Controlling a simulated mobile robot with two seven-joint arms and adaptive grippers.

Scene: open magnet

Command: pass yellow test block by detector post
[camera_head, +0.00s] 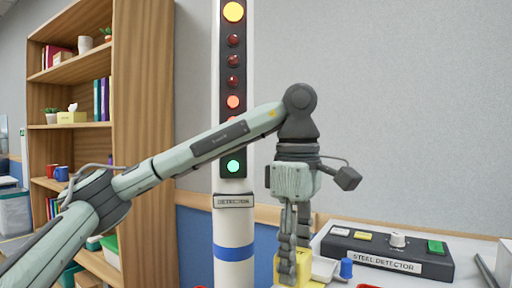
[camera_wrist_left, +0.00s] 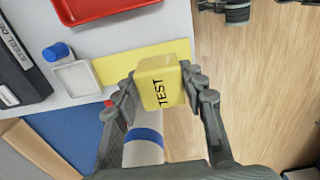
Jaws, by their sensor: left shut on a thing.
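The yellow test block (camera_wrist_left: 163,92), marked TEST, is held between the two fingers of my left gripper (camera_wrist_left: 160,84) in the left wrist view. In the head view my left gripper (camera_head: 293,272) points down near the bottom edge, with yellow showing behind its fingers. The white detector post (camera_head: 234,268) with a blue band stands just left of this gripper. Its dark light panel shows a yellow lamp at the top, an orange one lower down and a green one at the bottom. The post also shows below the block in the left wrist view (camera_wrist_left: 143,154).
The steel detector box (camera_head: 386,252) stands on the white table at right, with a blue-capped container (camera_head: 346,268) beside it. A yellow mat (camera_wrist_left: 118,65) and a red tray (camera_wrist_left: 100,8) lie on the table. A wooden bookshelf (camera_head: 143,130) stands behind at left.

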